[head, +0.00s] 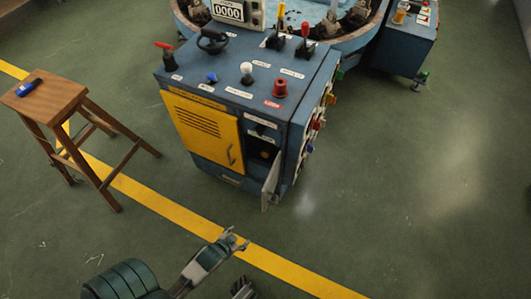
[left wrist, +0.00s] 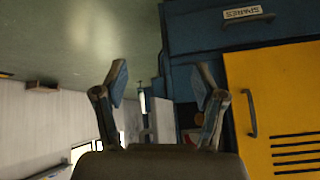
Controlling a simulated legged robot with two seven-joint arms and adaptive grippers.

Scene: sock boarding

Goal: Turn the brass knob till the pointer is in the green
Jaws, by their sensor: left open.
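A blue cabinet (head: 235,110) has a small open compartment (head: 262,148) low on the right of its front. A small brass-coloured round thing (head: 264,155) shows dimly inside; it may be the knob. I cannot make out a pointer or green zone. My left gripper (head: 237,241) is open and empty, over the floor in front of the cabinet and apart from it. In the left wrist view its two fingers (left wrist: 162,90) are spread, and the right finger partly covers the compartment. A grey part at the bottom edge may be my right gripper (head: 243,289); its jaws are unclear.
The small grey compartment door (head: 271,183) stands open, sticking out from the cabinet. A yellow door (head: 203,133) with a handle is shut beside it. A wooden stool (head: 48,98) with a blue object stands left. Levers and knobs cover the top. Floor at right is clear.

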